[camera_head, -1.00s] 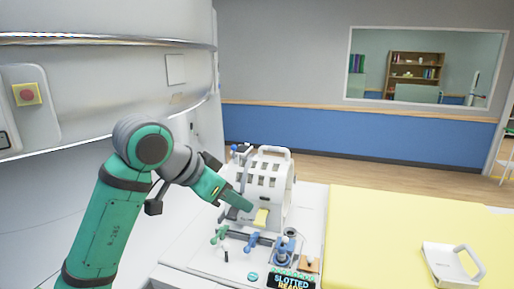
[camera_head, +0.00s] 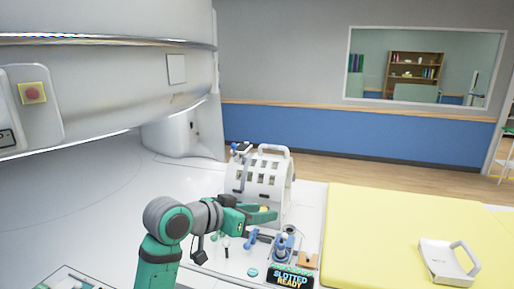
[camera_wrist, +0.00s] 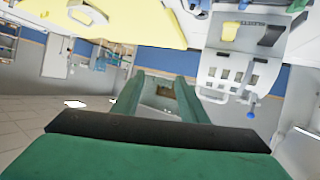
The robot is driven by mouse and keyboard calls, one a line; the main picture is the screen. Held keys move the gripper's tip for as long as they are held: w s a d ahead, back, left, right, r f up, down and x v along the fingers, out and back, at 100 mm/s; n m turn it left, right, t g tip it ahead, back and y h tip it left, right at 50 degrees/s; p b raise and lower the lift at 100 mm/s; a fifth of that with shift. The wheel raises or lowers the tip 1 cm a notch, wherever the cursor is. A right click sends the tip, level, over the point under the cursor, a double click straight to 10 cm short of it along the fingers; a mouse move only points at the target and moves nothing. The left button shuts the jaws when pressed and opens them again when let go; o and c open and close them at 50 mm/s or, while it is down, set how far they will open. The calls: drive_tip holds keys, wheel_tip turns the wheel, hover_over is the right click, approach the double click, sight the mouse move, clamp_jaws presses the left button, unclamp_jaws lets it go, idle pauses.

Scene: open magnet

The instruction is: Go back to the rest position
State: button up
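My green gripper (camera_head: 262,214) is in front of the white slotted coil housing (camera_head: 266,178) in the head view and hides part of its lower front. In the wrist view its two fingers (camera_wrist: 160,82) stand apart with nothing between them, so it is open and empty. The coil housing also shows upside down in the wrist view (camera_wrist: 232,76), right of the fingers. I cannot tell from these frames whether the gripper touches the housing.
A blue fixture (camera_head: 283,247), an orange block (camera_head: 308,260) and a sign reading "SLOTTED READY" (camera_head: 290,278) are on the white surface. The yellow pad (camera_head: 385,225) is to the right, with a white handled part (camera_head: 447,262) on it. The large magnet (camera_head: 110,80) overhangs at left.

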drive_tip(key=s+d+f+n+t+y, duration=0.1)
drive_tip(key=s+d+f+n+t, duration=0.3)
drive_tip(key=f, duration=0.8)
drive_tip(key=d+f+n+t+y, duration=0.1)
drive_tip(key=f+n+t+y, duration=0.3)
drive_tip(key=f, duration=0.7)
drive_tip(key=s+a+f+n+y, duration=0.1)
drive_tip(key=s+f+n, duration=0.3)
drive_tip(key=s+f, duration=0.45)
drive_tip(key=s+a+f+g+y, duration=0.15)
drive_tip(key=s+f, duration=0.25)
drive_tip(key=s, duration=0.5)
drive_tip(key=s+a+f+y, duration=0.15)
drive_tip(key=s+f, duration=0.25)
drive_tip(key=s, duration=0.5)
drive_tip(key=s+r+m, duration=0.2)
drive_tip(key=s, duration=0.6)
drive_tip(key=s+a+r+m, duration=0.1)
drive_tip(key=s+m, duration=0.1)
drive_tip(key=s, duration=0.7)
drive_tip(key=shift+a+r+y, duration=0.3)
drive_tip(key=shift+r+y, duration=0.1)
drive_tip(key=shift+w, duration=0.1)
